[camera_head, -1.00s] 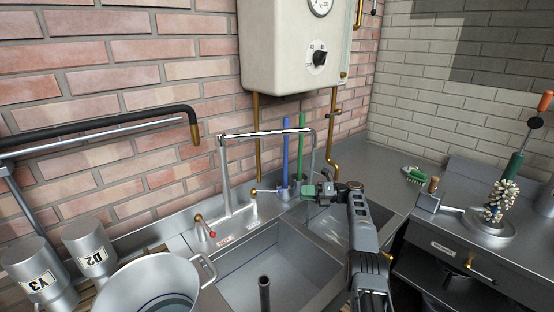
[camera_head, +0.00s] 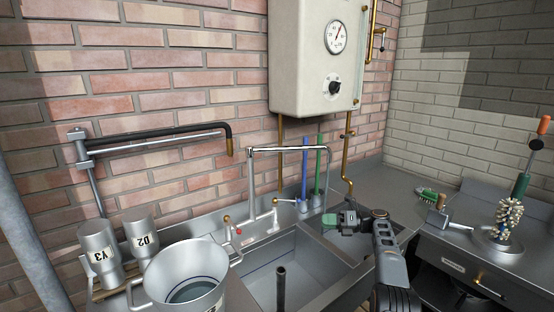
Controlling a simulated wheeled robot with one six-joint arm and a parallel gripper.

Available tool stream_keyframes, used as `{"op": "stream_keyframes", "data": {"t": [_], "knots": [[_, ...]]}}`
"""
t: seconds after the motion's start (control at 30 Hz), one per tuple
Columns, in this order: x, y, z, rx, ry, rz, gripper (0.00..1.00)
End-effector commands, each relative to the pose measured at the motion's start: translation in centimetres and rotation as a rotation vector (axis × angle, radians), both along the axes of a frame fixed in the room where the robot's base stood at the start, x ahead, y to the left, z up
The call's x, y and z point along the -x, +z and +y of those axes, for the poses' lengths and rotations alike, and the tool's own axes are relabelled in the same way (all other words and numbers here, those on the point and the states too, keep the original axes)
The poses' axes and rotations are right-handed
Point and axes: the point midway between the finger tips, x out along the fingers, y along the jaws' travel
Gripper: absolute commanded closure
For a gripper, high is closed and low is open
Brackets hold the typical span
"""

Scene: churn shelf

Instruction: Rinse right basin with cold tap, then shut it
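The faucet spout (camera_head: 290,148) arches from its base behind the left basin toward the right, its down-pipe ending near my gripper. A tap with a red mark (camera_head: 238,230) is left of the spout's base. Another tap lever (camera_head: 286,201) with a brass knob is to its right, with a blue mark at its far end. The right basin (camera_head: 372,238) is partly hidden by my arm. My gripper (camera_head: 333,221), with green at its tip, is above the divider and right basin, near the spout's end. Its opening is not clear. I cannot make out running water.
The left basin (camera_head: 282,260) holds an upright dark pipe (camera_head: 281,288). A large metal pail (camera_head: 190,287) and two metal churns marked Y3 (camera_head: 98,250) and D2 (camera_head: 143,236) stand left. Blue (camera_head: 304,170) and green (camera_head: 318,165) rods rise behind the sink. A green brush (camera_head: 427,194) lies right.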

Motion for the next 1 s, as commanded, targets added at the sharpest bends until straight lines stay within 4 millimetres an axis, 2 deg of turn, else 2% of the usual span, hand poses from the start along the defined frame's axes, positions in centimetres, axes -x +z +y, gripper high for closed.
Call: {"op": "stream_keyframes", "data": {"t": [0.37, 0.47, 0.57, 0.67, 0.77, 0.9, 1.0], "knots": [[0.4, 4.4, 2.2, 0.230, 0.009, -0.228, 0.62], [1.3, 6.0, 3.1, 0.330, 0.033, -0.328, 0.62], [3.0, 8.0, 4.0, 0.466, 0.083, -0.466, 0.62], [6.0, 9.8, 5.0, 0.625, 0.178, -0.641, 0.62], [9.8, 11.2, 5.6, 0.778, 0.307, -0.823, 0.62], [16.1, 12.3, 5.9, 0.963, 0.547, -1.086, 0.62], [21.1, 12.4, 5.7, 1.066, 0.760, -1.271, 0.62]]}}
